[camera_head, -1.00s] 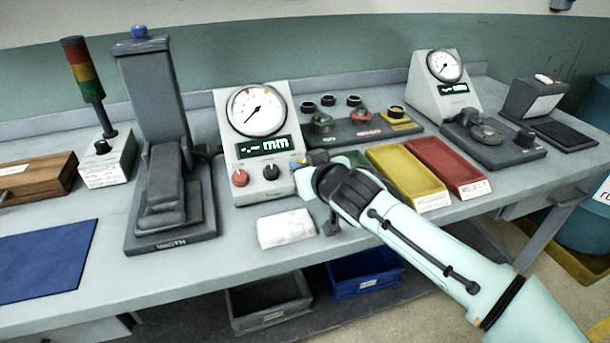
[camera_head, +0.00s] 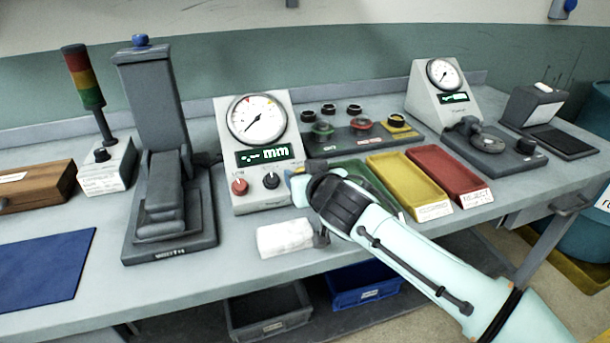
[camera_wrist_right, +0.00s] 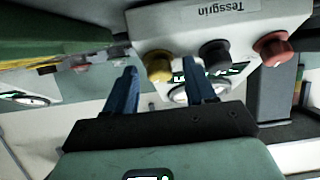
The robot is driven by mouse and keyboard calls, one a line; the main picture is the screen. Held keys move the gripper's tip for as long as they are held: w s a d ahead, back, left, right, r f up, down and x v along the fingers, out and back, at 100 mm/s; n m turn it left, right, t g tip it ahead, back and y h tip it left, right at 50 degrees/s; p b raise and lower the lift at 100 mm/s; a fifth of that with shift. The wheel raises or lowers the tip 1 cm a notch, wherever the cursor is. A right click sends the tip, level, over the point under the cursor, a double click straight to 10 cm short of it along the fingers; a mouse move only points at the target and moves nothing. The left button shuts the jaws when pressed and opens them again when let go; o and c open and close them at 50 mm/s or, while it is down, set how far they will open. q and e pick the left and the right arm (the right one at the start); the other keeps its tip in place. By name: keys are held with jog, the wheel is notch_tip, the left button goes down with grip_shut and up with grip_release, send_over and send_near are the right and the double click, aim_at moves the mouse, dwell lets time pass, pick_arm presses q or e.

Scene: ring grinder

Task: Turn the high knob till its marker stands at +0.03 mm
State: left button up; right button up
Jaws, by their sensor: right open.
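The gauge box (camera_head: 226,118) stands mid-bench with a round dial (camera_head: 256,120) and a green "mm" display (camera_head: 263,155). Its digits are too small to read. On its front are a red knob (camera_head: 239,187), a black knob (camera_head: 271,181) and a yellow knob. The yellow knob (camera_wrist_right: 159,66) and black knob (camera_wrist_right: 214,56) show clearly in the right wrist view. I cannot read which label says high, nor any marker. My right gripper (camera_wrist_right: 159,72) is open, its blue fingers pointing at the box with the yellow knob between their tips in the picture. Contact cannot be told. My left gripper is not in view.
A white cloth-like block (camera_head: 284,238) lies in front of the box. Green, yellow (camera_head: 408,183) and red (camera_head: 449,172) trays lie to the right. A dark width fixture (camera_head: 170,250) stands to the left. A second gauge (camera_head: 430,100) stands further right.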

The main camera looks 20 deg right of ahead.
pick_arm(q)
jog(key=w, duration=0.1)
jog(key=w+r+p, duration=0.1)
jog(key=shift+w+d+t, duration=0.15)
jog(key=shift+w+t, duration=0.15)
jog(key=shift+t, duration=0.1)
pick_arm(e)
jog(key=v, duration=1.3)
jog(key=shift+s, duration=0.15)
